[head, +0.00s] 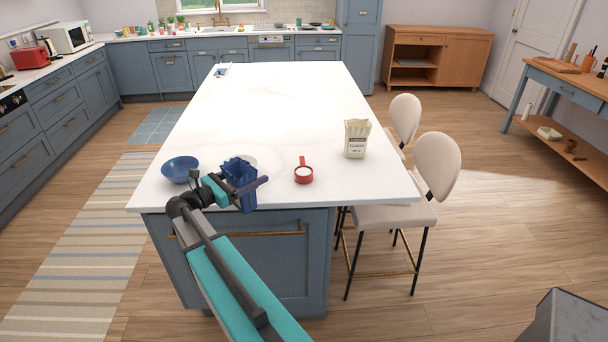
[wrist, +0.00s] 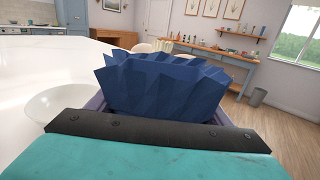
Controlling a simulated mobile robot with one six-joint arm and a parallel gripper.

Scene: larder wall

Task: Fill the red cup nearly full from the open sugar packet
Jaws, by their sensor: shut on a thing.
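My gripper (head: 238,187) is shut on a blue packet (head: 239,170) with a crinkled, open top. It holds the packet roughly upright at the island's near edge; the packet fills the middle of the wrist view (wrist: 165,85). The red cup (head: 303,177), with a handle pointing away, stands on the counter to the right of the packet, apart from it. Its inside looks white; I cannot tell how full it is. A cream packet (head: 356,140) with a jagged open top stands farther right. Its label is too small to read surely. The blue packet's contents are hidden.
A blue bowl (head: 180,172) stands left of my gripper. A white dish (head: 250,160) sits partly hidden behind the blue packet; it also shows in the wrist view (wrist: 62,103). The white island top (head: 275,110) is mostly clear behind. Two chairs (head: 438,165) stand along its right side.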

